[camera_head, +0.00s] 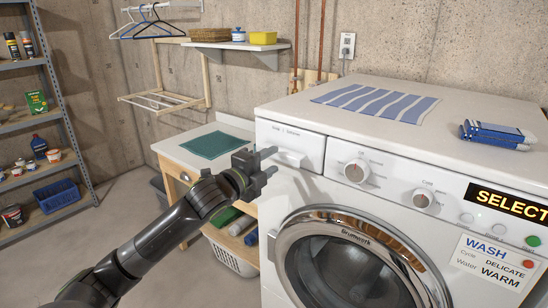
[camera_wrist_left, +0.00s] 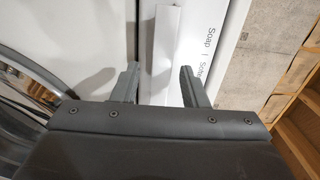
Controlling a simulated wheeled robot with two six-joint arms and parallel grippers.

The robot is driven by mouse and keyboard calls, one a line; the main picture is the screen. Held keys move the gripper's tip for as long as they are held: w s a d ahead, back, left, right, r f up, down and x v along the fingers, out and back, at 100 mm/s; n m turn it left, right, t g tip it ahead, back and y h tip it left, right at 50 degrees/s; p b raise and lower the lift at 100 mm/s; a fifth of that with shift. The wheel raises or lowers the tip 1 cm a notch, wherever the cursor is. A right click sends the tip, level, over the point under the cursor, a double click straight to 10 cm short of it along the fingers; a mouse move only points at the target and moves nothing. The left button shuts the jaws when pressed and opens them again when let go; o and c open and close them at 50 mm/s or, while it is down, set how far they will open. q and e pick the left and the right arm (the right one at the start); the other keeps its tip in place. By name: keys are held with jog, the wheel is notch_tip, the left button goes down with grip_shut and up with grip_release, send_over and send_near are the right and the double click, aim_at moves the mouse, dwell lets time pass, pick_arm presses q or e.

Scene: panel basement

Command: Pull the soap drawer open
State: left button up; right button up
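The white soap drawer (camera_head: 300,142) is at the upper left of the washing machine's front and looks flush with it. Its pale handle (camera_head: 291,158) sticks out below the lettering. My left gripper (camera_head: 271,161) is open, just left of and close to the handle. In the left wrist view, the two grey fingers (camera_wrist_left: 160,86) stand apart, with the handle (camera_wrist_left: 165,45) running up between them. The drawer's "Soap" lettering (camera_wrist_left: 208,42) shows beyond the right finger. I cannot tell whether either finger touches the handle. My right gripper is in neither view.
The washing machine (camera_head: 400,145) has two knobs and a round door (camera_head: 345,265) below the drawer. A striped cloth (camera_head: 378,102) and blue-striped bundle (camera_head: 497,134) lie on top. A wooden stand with a green mat (camera_head: 215,145) and a white basket (camera_head: 232,252) stand left of it.

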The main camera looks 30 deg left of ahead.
pick_arm(q)
jog(key=shift+w+d, duration=0.1)
jog(key=shift+w, duration=0.9)
jog(key=shift+c, duration=0.4)
jog(key=shift+f, duration=0.1)
grip_shut()
jog(key=shift+s, duration=0.1)
